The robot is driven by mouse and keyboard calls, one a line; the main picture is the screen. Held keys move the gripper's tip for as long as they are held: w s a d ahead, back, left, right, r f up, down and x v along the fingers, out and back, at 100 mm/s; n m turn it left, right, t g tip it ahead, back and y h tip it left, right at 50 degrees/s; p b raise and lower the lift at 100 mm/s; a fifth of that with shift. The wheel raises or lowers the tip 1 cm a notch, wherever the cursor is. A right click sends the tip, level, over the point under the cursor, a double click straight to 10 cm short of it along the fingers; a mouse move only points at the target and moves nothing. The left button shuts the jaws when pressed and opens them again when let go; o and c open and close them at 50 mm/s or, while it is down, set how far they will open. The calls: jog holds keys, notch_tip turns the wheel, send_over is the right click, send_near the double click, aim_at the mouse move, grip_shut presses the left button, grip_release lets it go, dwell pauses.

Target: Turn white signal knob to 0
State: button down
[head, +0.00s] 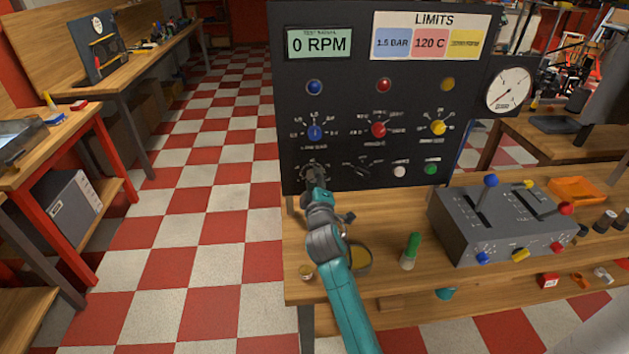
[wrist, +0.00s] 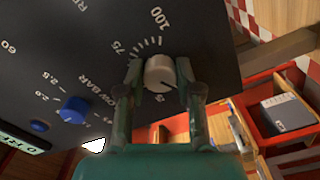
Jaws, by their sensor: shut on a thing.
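The white signal knob (wrist: 159,73) is on the dark panel in the wrist view, with a tick scale around it that shows 75 and 100. A dark pointer line on the knob runs toward its lower right. My gripper (wrist: 160,90) has one finger on each side of the knob and is shut on it. In the head view my gripper (head: 315,176) is at the lower left of the control panel (head: 347,100) and hides the knob there. The 0 mark cannot be made out.
A blue knob (head: 315,132) sits just above my gripper on the panel, with a red knob (head: 379,129) and a yellow knob (head: 438,127) to its right. A black knob (head: 363,168) is right of my gripper.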

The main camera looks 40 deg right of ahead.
jog(key=shift+f, duration=0.1)
dwell(0.5)
jog(key=c, duration=0.8)
grip_release()
jog(key=shift+o, duration=0.2)
jog(key=v, duration=1.2)
